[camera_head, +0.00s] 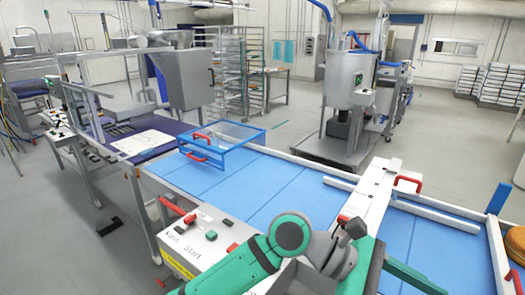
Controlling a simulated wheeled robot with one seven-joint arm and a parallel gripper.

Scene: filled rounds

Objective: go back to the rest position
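My green and grey arm reaches in from the bottom edge and bends at a round green joint over the near side of the conveyor. The grey wrist end of my gripper (336,255) is at the lower middle, by the white crossbeam over the belt. Its fingers cannot be made out, so I cannot see whether it is open or holds anything. The blue conveyor belt (262,192) runs from the left middle to the lower right.
A blue-framed clear guard (222,146) with red handles covers the belt's far end. A white control box (205,240) marked Start stands left of my arm. A white crossbeam (378,190) spans the belt. An orange-brown round item (515,243) shows at the right edge. Grey floor is open at left.

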